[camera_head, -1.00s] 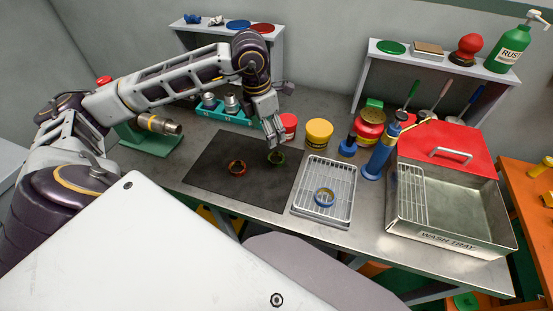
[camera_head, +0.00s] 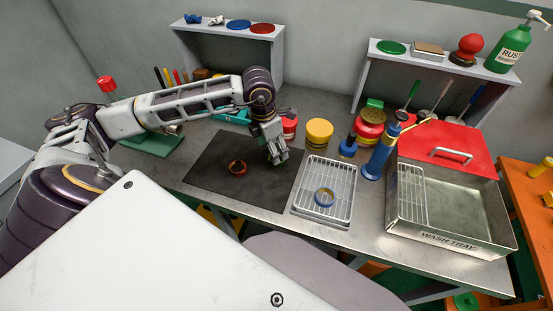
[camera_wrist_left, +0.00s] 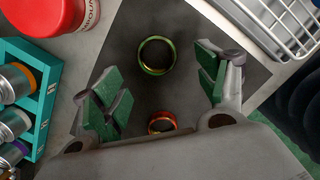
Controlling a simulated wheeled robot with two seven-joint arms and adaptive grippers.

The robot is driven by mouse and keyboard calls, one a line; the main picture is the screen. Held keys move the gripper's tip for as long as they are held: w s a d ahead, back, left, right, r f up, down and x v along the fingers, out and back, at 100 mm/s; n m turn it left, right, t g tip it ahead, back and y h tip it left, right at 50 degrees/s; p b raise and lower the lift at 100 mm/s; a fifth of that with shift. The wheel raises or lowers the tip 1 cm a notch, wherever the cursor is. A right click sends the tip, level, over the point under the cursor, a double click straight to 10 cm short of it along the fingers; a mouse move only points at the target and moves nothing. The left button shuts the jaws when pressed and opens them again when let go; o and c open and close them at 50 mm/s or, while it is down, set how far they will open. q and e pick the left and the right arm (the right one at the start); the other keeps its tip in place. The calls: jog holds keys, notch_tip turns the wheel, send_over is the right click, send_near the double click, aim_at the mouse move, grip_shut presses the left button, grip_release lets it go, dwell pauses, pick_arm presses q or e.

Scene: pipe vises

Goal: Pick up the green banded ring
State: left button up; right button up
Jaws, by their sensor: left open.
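The green banded ring (camera_wrist_left: 156,56) lies on the dark mat in the left wrist view, between and a little beyond the fingertips of my left gripper (camera_wrist_left: 158,82). The fingers, with green pads, are spread apart and hold nothing. In the head view my left gripper (camera_head: 278,156) is low over the right part of the mat (camera_head: 215,179) and hides the green ring. A red banded ring (camera_head: 237,167) lies on the mat to the left; it also shows in the left wrist view (camera_wrist_left: 162,122), nearer the gripper's base. My right gripper is not in view.
Red (camera_head: 288,126) and yellow (camera_head: 319,132) tubs stand behind. A blue bottle (camera_head: 379,156) and the metal wash tray (camera_head: 460,215) are farther right. A teal socket holder (camera_wrist_left: 35,88) shows in the wrist view.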

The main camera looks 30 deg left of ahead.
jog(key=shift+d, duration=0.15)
pick_arm(q)
jog(key=shift+w+f, duration=0.2)
jog(key=shift+f, duration=0.3)
jog(key=f, duration=0.2)
jog(key=shift+w+d+f+p, duration=0.2)
jog(key=shift+w+f+p, duration=0.1)
jog(key=shift+w+f, duration=0.2)
jog(key=shift+f, duration=0.45)
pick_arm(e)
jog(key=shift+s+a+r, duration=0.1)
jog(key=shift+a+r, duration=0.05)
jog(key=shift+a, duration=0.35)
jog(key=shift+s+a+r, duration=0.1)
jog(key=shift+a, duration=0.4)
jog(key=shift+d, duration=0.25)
pick_arm(q)
jog(key=c, duration=1.2)
